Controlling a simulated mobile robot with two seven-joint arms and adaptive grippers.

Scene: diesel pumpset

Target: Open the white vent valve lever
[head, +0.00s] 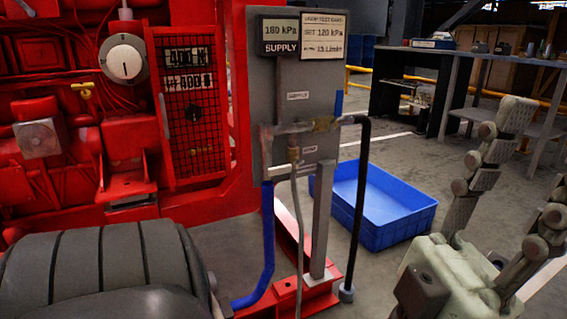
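A grey panel (262,95) stands beside the red pumpset and carries valve piping (300,127) with a brass fitting (323,124). A pale bar (281,171) sits low at the left of this piping. I cannot tell for sure whether it is the white vent valve lever. A blue upright handle (338,103) shows at the panel's right edge. My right gripper (535,160) is at the right of the head view, its fingers spread and empty, well apart from the piping. My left gripper is not in view.
A blue hose (267,240), a grey hose (297,235) and a black pipe (361,200) run down from the piping. A blue crate (409,222) lies on the floor behind. A dark ribbed body (95,265) fills the lower left. A workbench (440,60) stands at the back right.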

